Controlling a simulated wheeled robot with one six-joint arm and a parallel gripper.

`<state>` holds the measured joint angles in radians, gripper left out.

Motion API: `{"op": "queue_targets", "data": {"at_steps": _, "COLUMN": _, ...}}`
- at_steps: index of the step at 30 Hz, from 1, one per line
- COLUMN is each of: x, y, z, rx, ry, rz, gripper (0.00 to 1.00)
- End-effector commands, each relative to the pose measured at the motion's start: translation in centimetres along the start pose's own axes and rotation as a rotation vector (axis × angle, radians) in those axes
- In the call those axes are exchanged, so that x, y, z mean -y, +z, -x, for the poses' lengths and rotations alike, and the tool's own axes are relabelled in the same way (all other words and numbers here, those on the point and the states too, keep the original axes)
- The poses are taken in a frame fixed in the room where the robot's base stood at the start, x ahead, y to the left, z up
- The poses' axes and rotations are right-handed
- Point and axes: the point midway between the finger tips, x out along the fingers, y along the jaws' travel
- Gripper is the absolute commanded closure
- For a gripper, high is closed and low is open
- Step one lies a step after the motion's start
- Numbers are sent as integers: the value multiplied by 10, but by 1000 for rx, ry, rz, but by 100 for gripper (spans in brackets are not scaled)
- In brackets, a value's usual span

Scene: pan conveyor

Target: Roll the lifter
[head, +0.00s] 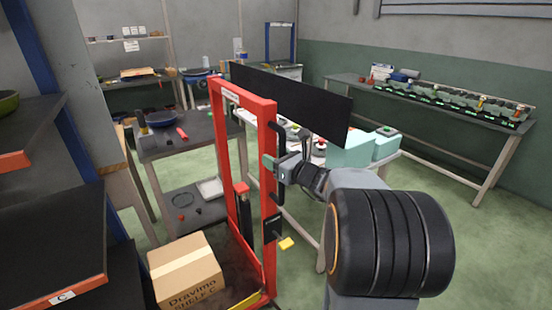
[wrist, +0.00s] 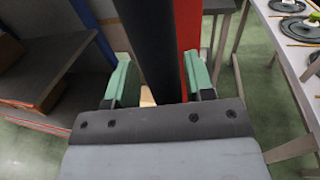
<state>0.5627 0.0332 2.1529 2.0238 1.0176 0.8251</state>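The lifter is a tall red frame (head: 218,135) with a low dark platform, and it stands upright in the middle of the head view. A cardboard box (head: 187,275) sits at its base. My gripper (head: 276,167) is at the lifter's right post, beside a dark handle (head: 268,163). In the wrist view my gripper (wrist: 157,75) has its two green fingers apart, with a dark upright bar (wrist: 155,45) between them. The bar is close to the right finger, with a gap at the left one. The red post (wrist: 188,25) shows just behind. Contact cannot be told.
A shelf rack (head: 60,240) with a blue upright stands close on the left. A dark table (head: 190,135) is behind the lifter. A white table with pale boxes (head: 350,150) is behind my arm. A long bench (head: 440,95) lines the right wall. Green floor is clear at right.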

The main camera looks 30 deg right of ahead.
Motion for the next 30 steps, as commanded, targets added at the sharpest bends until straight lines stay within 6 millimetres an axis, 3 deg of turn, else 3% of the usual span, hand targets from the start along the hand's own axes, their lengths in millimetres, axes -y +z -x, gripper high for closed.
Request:
{"op": "queue_targets", "data": {"at_steps": 10, "x": 2, "y": 1, "z": 13, "rx": 0, "ry": -8, "rz": 3, "gripper": 52}}
{"op": "queue_targets", "data": {"at_steps": 24, "x": 2, "y": 1, "z": 103, "rx": 0, "ry": -7, "rz": 1, "gripper": 52}}
{"op": "queue_targets", "data": {"at_steps": 30, "x": 1, "y": 0, "z": 127, "rx": 0, "ry": -4, "rz": 1, "gripper": 52}}
